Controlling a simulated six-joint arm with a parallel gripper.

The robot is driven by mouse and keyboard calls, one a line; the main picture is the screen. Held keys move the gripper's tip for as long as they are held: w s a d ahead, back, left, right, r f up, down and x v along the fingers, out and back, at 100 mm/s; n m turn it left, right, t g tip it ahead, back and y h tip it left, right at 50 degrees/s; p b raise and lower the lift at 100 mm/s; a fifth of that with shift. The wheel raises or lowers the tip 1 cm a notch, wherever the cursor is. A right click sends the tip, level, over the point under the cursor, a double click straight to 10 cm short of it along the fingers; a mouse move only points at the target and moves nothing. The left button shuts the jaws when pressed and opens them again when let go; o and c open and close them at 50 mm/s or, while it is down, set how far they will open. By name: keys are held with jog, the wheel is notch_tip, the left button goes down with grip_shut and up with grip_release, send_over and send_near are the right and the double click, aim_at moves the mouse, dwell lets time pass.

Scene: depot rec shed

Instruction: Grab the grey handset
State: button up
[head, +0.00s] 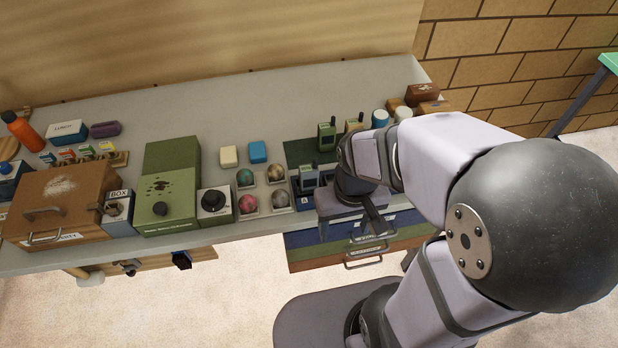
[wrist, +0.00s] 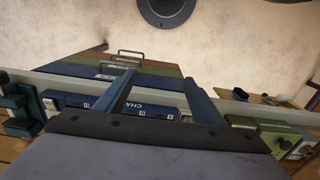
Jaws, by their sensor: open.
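I cannot pick out a grey handset in either view; my arm covers part of the bench's right side. A green handset (head: 326,137) stands upright on a dark green mat, with a tan handset (head: 353,123) beside it, partly behind my arm. A dark blue handset (head: 306,176) stands in a blue charger (head: 304,202) at the bench's front edge. The charger also shows in the wrist view (wrist: 149,109), partly behind the fingers. My gripper (wrist: 160,80) is open, with nothing visible between its fingers, above the front edge and the drawers.
Coloured drawers (head: 350,238) hang under the bench's front. White-topped jars (head: 380,118) stand at the right. The bench's back strip is clear.

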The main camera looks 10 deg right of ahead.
jog(key=w+a+n+t+p, duration=0.2)
jog(key=w+a+t+p, duration=0.1)
jog(key=w, duration=0.5)
jog(key=t+y+b, duration=0.2)
jog(key=t, duration=0.5)
send_over(310, 178)
jog(key=w+a, duration=0.1)
jog(key=a, duration=0.4)
jog(key=w+d+f+m+t+h+b, duration=0.3)
jog(key=d+m+t+b, duration=0.1)
jog(key=d+t, duration=0.15)
jog(key=shift+n+g+y, duration=0.5)
jog(key=shift+n+g, duration=0.05)
jog(key=shift+n, duration=0.35)
jog(key=s+f+p, duration=0.1)
jog(key=s, duration=0.1)
jog(key=s+f+p, duration=0.1)
jog(key=f+p, duration=0.1)
jog(key=s+f+p, duration=0.1)
jog(key=s, duration=0.1)
jog(key=shift+s+a+f, duration=0.15)
jog(key=shift+s+a, duration=0.15)
jog(key=shift+s, duration=0.05)
jog(key=shift+w+f+b, duration=0.35)
jog(key=shift+w+b, duration=0.25)
jog(key=shift+b, duration=0.2)
jog(key=shift+w+b, duration=0.4)
jog(key=shift+b, duration=0.05)
